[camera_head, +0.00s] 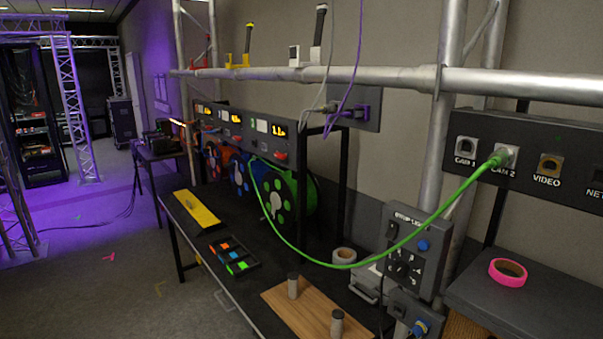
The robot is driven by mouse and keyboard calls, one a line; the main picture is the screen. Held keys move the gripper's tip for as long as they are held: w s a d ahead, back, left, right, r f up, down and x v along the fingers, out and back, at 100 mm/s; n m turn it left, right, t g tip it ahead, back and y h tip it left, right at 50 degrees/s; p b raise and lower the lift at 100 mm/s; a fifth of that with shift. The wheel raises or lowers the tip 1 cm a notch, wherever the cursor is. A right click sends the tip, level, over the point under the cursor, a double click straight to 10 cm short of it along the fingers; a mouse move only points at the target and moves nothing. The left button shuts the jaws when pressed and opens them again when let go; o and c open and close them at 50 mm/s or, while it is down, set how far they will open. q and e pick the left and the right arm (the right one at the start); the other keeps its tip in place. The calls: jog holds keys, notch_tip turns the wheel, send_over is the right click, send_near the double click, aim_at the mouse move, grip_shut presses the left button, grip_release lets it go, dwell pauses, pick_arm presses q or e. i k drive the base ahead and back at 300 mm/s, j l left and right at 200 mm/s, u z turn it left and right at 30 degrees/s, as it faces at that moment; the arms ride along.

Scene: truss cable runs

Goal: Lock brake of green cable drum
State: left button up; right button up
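The green cable drum (306,196) stands at the back of the black table, the nearest in a row of drums under a control panel (232,125). A green cable (375,254) runs from it in a low sag to the socket marked CAM 2 (505,157), where its plug sits. Small red handles show on the panel above the drums, one (281,155) close above the green drum. I cannot tell from here which position it is in. Neither of my grippers is in view.
A blue drum (240,174) and an orange drum stand farther along. The table (262,280) holds a yellow tray (196,209), a box of coloured pieces and a wooden board (300,310). A pink tape roll (507,273) lies on the right shelf. A truss pipe (400,77) crosses above; the left floor is mostly open.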

aim_at(280, 156)
jog(key=i+j+z, duration=0.1)
jog(key=i+j, duration=0.55)
jog(key=j, duration=0.15)
jog(key=i+j+z, duration=0.15)
jog(key=i+j, duration=0.2)
jog(key=i+j+z, duration=0.1)
jog(key=i+j, duration=0.2)
jog(key=j, duration=0.25)
